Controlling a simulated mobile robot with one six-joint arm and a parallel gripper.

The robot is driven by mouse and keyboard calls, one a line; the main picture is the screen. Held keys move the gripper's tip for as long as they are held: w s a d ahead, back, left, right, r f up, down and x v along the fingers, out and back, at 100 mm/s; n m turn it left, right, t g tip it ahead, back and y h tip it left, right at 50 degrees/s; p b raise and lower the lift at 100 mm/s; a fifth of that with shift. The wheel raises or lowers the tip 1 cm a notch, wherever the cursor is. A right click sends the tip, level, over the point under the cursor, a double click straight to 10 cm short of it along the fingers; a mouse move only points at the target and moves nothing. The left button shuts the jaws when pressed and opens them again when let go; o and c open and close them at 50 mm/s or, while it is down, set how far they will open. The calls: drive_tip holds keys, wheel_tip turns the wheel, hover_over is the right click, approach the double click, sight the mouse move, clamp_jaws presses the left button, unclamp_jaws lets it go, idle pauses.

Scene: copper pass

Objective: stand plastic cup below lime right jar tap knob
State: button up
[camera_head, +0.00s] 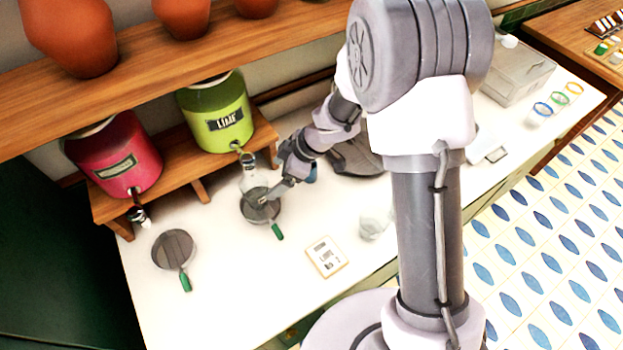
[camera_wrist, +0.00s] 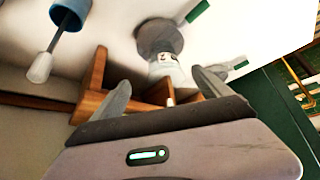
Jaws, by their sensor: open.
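The lime-green jar (camera_head: 215,115) with a LIME label stands on a wooden stand, to the right of the red jar. Its tap (camera_head: 237,148) points down at the front. A clear plastic cup (camera_head: 249,176) stands upright below that tap, at the back part of a round grey tray (camera_head: 262,212) with a green handle. The cup also shows in the wrist view (camera_wrist: 166,70), by the tray (camera_wrist: 158,36). My gripper (camera_head: 284,186) is right of the cup; in the wrist view its fingers (camera_wrist: 163,92) are spread, with the cup beyond them. The tap knob is too small to make out.
The red jar (camera_head: 115,155) has its own tap and round tray (camera_head: 174,250) at left. A LIME card (camera_head: 326,257) and another clear cup (camera_head: 374,224) are on the white counter. The wooden stand (camera_head: 190,168) lies behind.

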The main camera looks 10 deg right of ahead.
drive_tip(key=w+d+r+m+t+h, duration=0.1)
drive_tip(key=w+d+r+m+t, duration=0.1)
drive_tip(key=w+d+r+t, duration=0.3)
drive_tip(key=w+d+r+m+t+h, duration=0.1)
drive_tip(key=w+r+m, duration=0.15)
drive_tip(key=r, duration=0.55)
drive_tip(key=s+d+r+m+t+h, duration=0.2)
drive_tip(key=d+r+m+h, duration=0.25)
drive_tip(key=d+r, duration=0.4)
drive_tip(key=s+d+r+m+h, duration=0.2)
drive_tip(key=s+d+r+m, duration=0.25)
drive_tip(key=s, duration=0.35)
drive_tip(key=s+a+f+m+g+y, duration=0.1)
drive_tip(key=s+a+m+g+y, duration=0.15)
drive_tip(key=s, duration=0.75)
drive_tip(key=s+a+f+m+g+y, duration=0.15)
drive_tip(key=s+a+m, duration=0.25)
drive_tip(key=s, duration=0.6)
wheel_tip(320, 180, down, 18)
drive_tip(key=b, duration=1.9)
drive_tip(key=shift+w+d, duration=0.25)
drive_tip(key=shift+d, duration=0.05)
